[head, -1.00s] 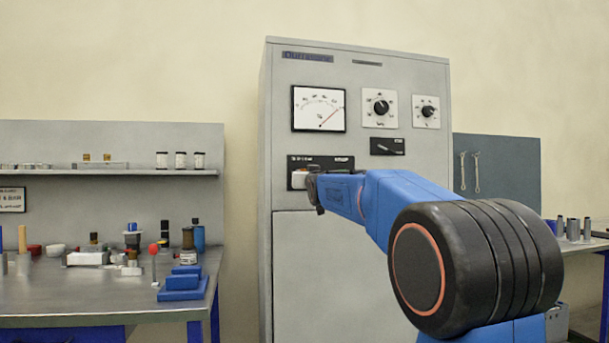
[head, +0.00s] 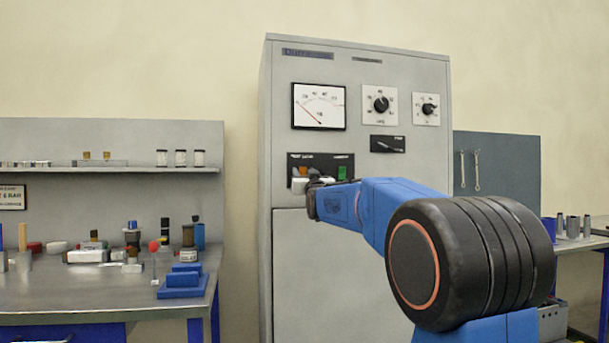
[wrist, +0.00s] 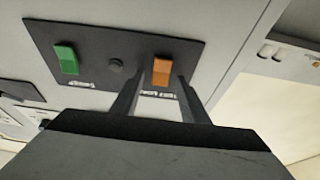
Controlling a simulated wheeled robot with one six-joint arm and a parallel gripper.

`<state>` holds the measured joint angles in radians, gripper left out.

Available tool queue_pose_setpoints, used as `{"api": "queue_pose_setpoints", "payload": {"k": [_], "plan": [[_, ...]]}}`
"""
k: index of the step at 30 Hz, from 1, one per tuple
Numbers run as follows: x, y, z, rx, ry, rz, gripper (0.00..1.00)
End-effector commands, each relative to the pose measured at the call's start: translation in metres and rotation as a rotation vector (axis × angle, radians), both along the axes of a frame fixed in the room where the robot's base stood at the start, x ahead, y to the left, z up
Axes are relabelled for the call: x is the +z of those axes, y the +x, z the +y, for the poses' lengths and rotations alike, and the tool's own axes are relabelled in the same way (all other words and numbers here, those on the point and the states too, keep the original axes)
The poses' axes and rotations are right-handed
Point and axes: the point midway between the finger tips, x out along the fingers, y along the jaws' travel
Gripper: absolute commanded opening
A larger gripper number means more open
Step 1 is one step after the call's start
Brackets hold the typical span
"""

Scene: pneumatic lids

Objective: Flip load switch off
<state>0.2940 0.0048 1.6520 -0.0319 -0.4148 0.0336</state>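The dark switch panel (head: 294,172) is on the grey cabinet, with an orange rocker switch (head: 303,171) at its left and a green one (head: 342,173) at its right. In the wrist view the panel is turned over, with the orange switch (wrist: 161,70) right of centre and the green switch (wrist: 67,59) at left. My gripper (wrist: 158,78) is open, its two fingertips on either side of the orange switch's position. I cannot tell whether they touch it. In the head view my gripper (head: 313,187) partly hides the panel's lower part. The labels are too blurred to read.
A bench (head: 110,290) with bottles and blocks stands at left. A tool board (head: 500,170) with wrenches hangs at right.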

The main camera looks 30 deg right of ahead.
Motion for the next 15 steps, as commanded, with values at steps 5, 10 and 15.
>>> {"api": "queue_pose_setpoints", "payload": {"k": [5,10,15], "plan": [[0.000,0.000,0.000,0.000,0.000,0.001,0.41],[-0.002,-0.005,0.002,0.000,0.000,0.000,0.41],[-0.008,-0.025,0.007,0.000,0.000,0.001,0.41]]}}
